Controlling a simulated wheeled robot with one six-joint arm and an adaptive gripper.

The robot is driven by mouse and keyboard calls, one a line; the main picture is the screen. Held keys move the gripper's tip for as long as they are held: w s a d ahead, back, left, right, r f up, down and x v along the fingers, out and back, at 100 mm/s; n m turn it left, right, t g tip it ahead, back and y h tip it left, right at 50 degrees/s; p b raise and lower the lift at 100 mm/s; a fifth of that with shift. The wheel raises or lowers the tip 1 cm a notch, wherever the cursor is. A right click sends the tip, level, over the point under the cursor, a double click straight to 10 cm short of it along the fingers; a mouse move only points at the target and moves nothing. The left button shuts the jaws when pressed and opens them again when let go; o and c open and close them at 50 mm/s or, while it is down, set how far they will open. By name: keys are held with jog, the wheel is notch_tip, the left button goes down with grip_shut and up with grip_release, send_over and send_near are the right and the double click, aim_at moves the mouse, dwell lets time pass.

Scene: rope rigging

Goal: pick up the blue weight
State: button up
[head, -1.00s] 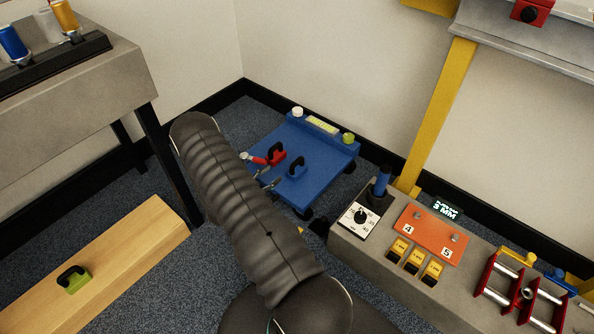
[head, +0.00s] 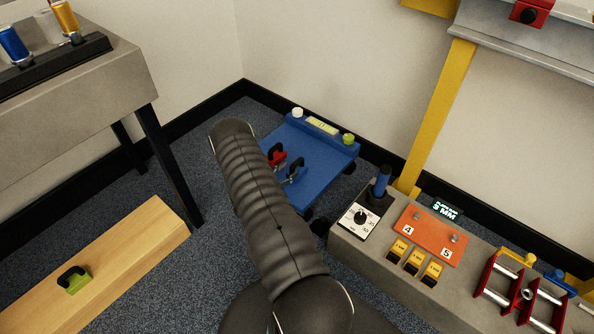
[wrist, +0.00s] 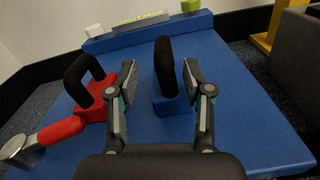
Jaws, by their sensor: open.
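The blue weight (wrist: 170,103), a blue block with an upright black loop handle, stands on the blue cart top (wrist: 245,95). In the wrist view my gripper (wrist: 159,75) is open, with one finger on each side of the handle. The handle is nearer the right finger, and no grip on it shows. In the head view the blue weight (head: 299,165) is partly covered by my gripper, whose fingers are mostly hidden there. The red weight (wrist: 98,86), also with a black handle, stands just left of my left finger.
A red-handled tool with a metal head (wrist: 45,138) lies left on the cart. A white knob (wrist: 94,30) and a green knob (wrist: 191,5) sit along its back edge. A grey console (head: 345,245) stands right of the cart. A green weight (head: 75,282) is on a wooden beam.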

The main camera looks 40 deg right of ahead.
aim_at(293, 165)
jog(key=d, duration=0.4)
jog(key=shift+s+r, duration=0.1)
jog(key=shift+r, duration=0.25)
jog(key=shift+d, duration=0.55)
grip_shut()
jog(key=shift+r, duration=0.1)
